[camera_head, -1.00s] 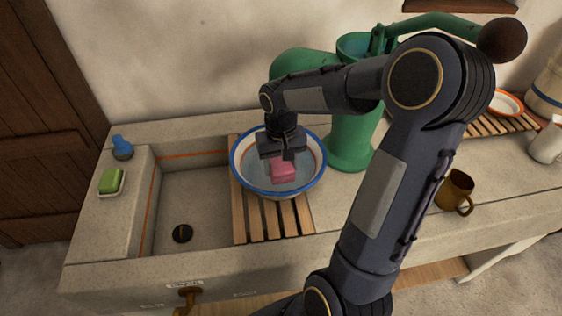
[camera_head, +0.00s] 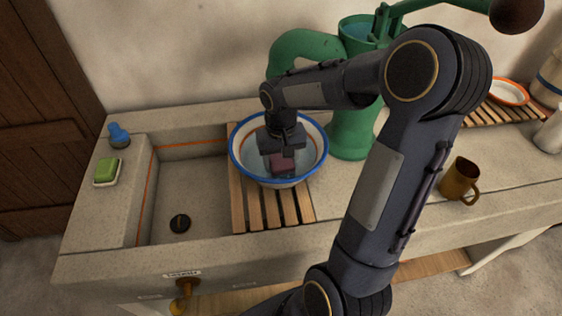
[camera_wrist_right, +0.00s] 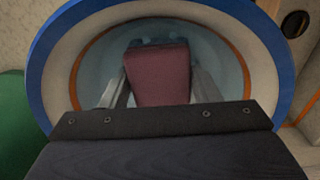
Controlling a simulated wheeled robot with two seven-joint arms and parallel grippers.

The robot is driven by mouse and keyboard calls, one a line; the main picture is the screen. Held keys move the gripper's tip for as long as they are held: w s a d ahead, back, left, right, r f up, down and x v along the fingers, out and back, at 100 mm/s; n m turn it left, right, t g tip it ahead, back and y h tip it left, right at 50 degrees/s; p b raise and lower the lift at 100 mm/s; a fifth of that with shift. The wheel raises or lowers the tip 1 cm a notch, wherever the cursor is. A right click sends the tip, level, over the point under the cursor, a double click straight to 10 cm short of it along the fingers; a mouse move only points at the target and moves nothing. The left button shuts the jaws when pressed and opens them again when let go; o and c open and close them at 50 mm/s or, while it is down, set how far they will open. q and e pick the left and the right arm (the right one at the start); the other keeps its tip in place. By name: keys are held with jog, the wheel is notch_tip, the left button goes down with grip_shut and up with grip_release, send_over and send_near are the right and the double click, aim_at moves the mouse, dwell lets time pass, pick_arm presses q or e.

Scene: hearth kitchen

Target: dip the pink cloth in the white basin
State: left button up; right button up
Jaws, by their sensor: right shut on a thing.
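The white basin (camera_head: 238,160) has a blue rim and stands on a wooden slatted rack over the sink. It holds pale bluish water. My right gripper (camera_head: 284,160) reaches down inside the basin and is shut on the pink cloth (camera_head: 284,167). The cloth looks like a folded block and is darker than before, low in the basin. In the right wrist view the cloth (camera_wrist_right: 158,75) sits between the two fingers, with the basin's rim (camera_wrist_right: 45,75) around it. How deep the cloth is in the water is hard to tell. My left gripper is not in view.
A green pump (camera_head: 352,120) stands behind and right of the basin. A brown mug (camera_head: 458,181) is on the counter at right. Green soap (camera_head: 106,171) and a blue-topped brush (camera_head: 119,136) are at left. The stone sink (camera_head: 190,190) is open left of the rack (camera_head: 272,212).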

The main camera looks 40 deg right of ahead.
jog(key=shift+f+b, duration=0.45)
jog(key=shift+f, duration=0.2)
jog(key=shift+r, duration=0.15)
dwell(1.0)
notch_tip(320, 180, up, 12)
jog(key=p, duration=1)
jog(key=shift+s+a, duration=0.1)
dwell(1.5)
